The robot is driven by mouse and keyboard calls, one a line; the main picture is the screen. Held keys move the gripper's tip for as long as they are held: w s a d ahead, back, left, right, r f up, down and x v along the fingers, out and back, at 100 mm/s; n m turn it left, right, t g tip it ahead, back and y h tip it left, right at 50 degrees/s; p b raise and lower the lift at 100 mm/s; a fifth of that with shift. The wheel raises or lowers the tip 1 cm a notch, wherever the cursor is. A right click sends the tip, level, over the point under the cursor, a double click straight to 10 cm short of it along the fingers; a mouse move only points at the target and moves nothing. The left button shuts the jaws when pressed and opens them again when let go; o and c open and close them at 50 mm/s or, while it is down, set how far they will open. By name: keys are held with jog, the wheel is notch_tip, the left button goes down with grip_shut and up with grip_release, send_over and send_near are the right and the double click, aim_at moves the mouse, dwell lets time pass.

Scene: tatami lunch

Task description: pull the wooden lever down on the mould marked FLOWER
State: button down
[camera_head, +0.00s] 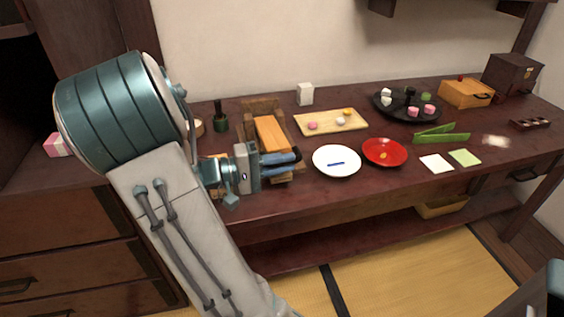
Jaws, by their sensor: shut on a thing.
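A brown wooden mould (259,105) stands on the dark red-brown table, left of the middle. An orange-brown wooden lever (270,132) lies along it, its near end reaching my gripper. No FLOWER marking can be read from here. My gripper (296,157) comes in from the left with its blue fingers at the near end of the mould, close to the table's front edge. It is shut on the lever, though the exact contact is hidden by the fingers. The lower front of the mould is partly covered by my gripper.
A white plate (337,173) with a blue stick is just right of my gripper, and a red plate (384,165) lies beyond it. Behind are a wooden board (322,131) with sweets and a small white box (305,94). A dark green bottle (221,123) stands left of the mould.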

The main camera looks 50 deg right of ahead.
jog(key=c, duration=1.4)
grip_release()
jog(key=shift+w, duration=0.1)
jog(key=p+v, duration=0.2)
jog(key=v, duration=1.1)
jog(key=shift+w+a, duration=0.2)
jog(key=shift+a, duration=0.15)
